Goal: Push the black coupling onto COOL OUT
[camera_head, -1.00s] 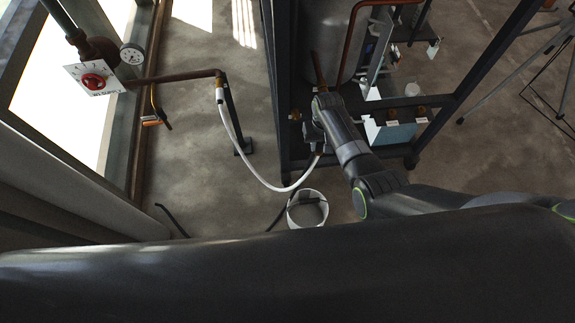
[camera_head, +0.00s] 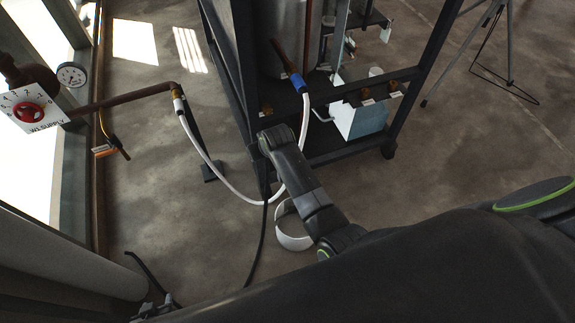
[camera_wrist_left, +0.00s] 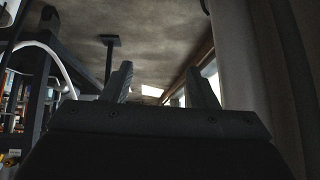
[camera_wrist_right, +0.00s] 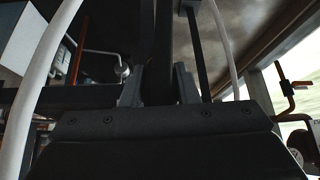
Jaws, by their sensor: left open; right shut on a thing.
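My right gripper in the head view is hidden under its dark wrist, in front of the rack. In the right wrist view its fingers (camera_wrist_right: 160,88) are shut on a thick black hose or coupling (camera_wrist_right: 163,45). A black hose (camera_head: 262,235) hangs below the wrist in the head view. The coupling's end is hidden. A brass port (camera_head: 266,110) with a small label sits on the rack just above the wrist; other brass ports (camera_head: 365,95) sit further right. I cannot read which is COOL OUT. My left gripper (camera_head: 155,307) is at the bottom left; its fingers (camera_wrist_left: 160,85) are open and empty.
A white hose (camera_head: 230,183) runs from the wall pipe (camera_head: 125,98) to a blue coupling (camera_head: 297,83) at a copper pipe on the rack (camera_head: 240,75). A white bucket (camera_head: 291,235) stands on the floor. A red valve (camera_head: 29,112) and gauge are left. A tripod (camera_head: 497,35) is right.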

